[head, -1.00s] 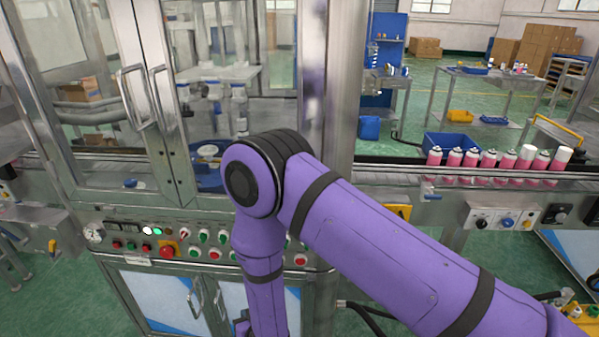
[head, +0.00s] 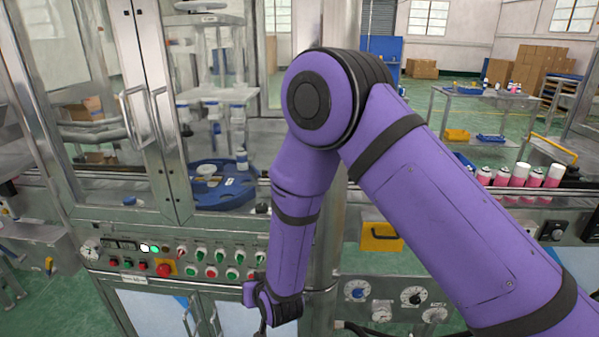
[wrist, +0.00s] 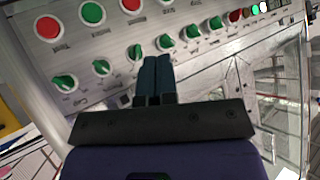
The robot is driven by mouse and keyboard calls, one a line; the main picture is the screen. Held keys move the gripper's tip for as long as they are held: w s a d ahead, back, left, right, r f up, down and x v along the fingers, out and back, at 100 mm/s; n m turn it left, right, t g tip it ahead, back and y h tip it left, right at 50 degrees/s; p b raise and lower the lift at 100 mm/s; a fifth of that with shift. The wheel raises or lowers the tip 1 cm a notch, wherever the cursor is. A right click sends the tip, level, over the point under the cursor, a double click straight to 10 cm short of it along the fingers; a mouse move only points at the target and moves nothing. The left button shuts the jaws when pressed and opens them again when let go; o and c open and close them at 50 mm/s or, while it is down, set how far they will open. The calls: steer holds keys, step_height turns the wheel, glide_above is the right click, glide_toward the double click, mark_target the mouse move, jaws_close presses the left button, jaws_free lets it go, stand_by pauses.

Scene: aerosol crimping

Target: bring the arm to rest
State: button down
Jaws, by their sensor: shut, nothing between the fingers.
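My gripper (wrist: 154,78) shows in the wrist view with its two dark fingers together and nothing between them. It points toward the machine's control panel (wrist: 115,90), with green knobs and red and green buttons beyond the fingertips. In the head view my purple arm folds down in front of the machine. Its wrist end is low, in front of and just right of the panel (head: 210,248). The fingers themselves are cut off at the bottom edge or hidden there.
The glass-doored machine cabinet (head: 165,110) holds a blue turntable (head: 222,188). Pink cans (head: 520,173) stand in a row on the conveyor at right, partly behind my arm. A lower panel with dials (head: 412,296) is right of my wrist. Green floor is open further back.

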steer(key=w+d+r+h, duration=0.1)
steer(key=w+d+r, duration=0.1)
steer(key=d+r, duration=0.5)
steer(key=w+d+r, duration=0.3)
steer(key=r, duration=0.8)
steer(key=s+d+r+m+g+h, duration=0.1)
steer(key=s+d+r+g, duration=0.15)
steer(key=d+r, duration=0.85)
steer(key=s+d+r+h, duration=0.1)
steer(key=s+d+r, duration=0.3)
steer(key=s+d, duration=0.3)
steer(key=s+d+r+m+g+h, duration=0.1)
steer(key=s+d+r, duration=0.3)
steer(key=s+d, duration=0.3)
steer(key=s+d+r+m+h, duration=0.1)
steer(key=s+d, duration=0.5)
steer(key=s, duration=0.6)
step_height(320, 180, up, 3)
steer(key=shift+s+d+f+g+h, duration=0.1)
steer(key=shift+s+d+g+h, duration=0.3)
steer(key=shift+h, duration=0.1)
